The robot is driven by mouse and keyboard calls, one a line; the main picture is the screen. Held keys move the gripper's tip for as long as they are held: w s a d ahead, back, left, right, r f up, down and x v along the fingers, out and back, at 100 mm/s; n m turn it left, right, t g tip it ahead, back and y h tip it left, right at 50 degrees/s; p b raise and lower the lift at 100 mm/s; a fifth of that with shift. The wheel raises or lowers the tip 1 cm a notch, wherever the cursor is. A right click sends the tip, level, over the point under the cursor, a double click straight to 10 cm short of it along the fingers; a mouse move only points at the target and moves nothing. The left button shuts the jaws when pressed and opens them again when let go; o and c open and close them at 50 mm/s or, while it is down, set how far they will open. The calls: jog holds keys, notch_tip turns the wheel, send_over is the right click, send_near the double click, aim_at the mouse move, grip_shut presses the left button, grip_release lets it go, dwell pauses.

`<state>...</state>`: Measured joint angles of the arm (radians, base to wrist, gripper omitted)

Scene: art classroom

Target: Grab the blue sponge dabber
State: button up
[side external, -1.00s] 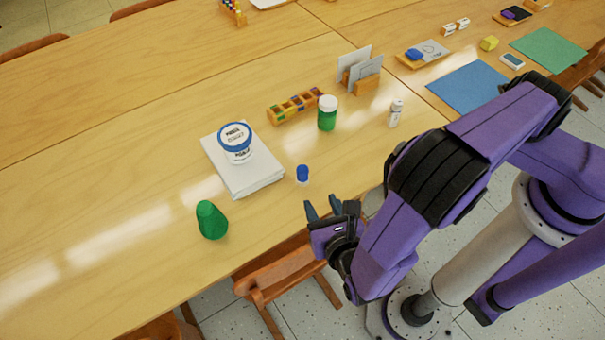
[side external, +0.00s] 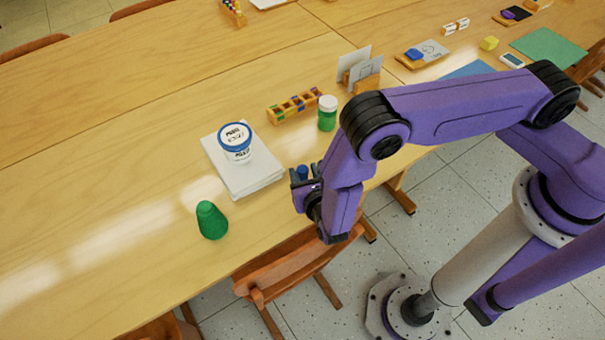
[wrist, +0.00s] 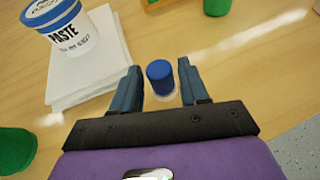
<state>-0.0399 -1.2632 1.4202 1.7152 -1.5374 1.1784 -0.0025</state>
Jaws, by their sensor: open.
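The blue sponge dabber (wrist: 159,75) stands upright on the table, with a blue top and a pale lower part. In the wrist view it is between the two fingers of my gripper (wrist: 160,85), towards their tips, with a gap on each side. In the side view the dabber's blue top (side external: 303,171) shows between the fingers of my gripper (side external: 304,173), at the table's front edge. The fingers are apart and hold nothing. My gripper hides the dabber's lower part in the side view.
A paste tub (side external: 236,143) stands on a paper stack (side external: 256,183) to the left. A green cone-like object (side external: 211,221) is nearer the front left. A green jar (side external: 327,114) and a wooden paint rack (side external: 295,107) stand behind. A chair (side external: 285,268) is below the edge.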

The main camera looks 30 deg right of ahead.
jog(key=shift+x, duration=1.05)
jog(key=c, duration=0.7)
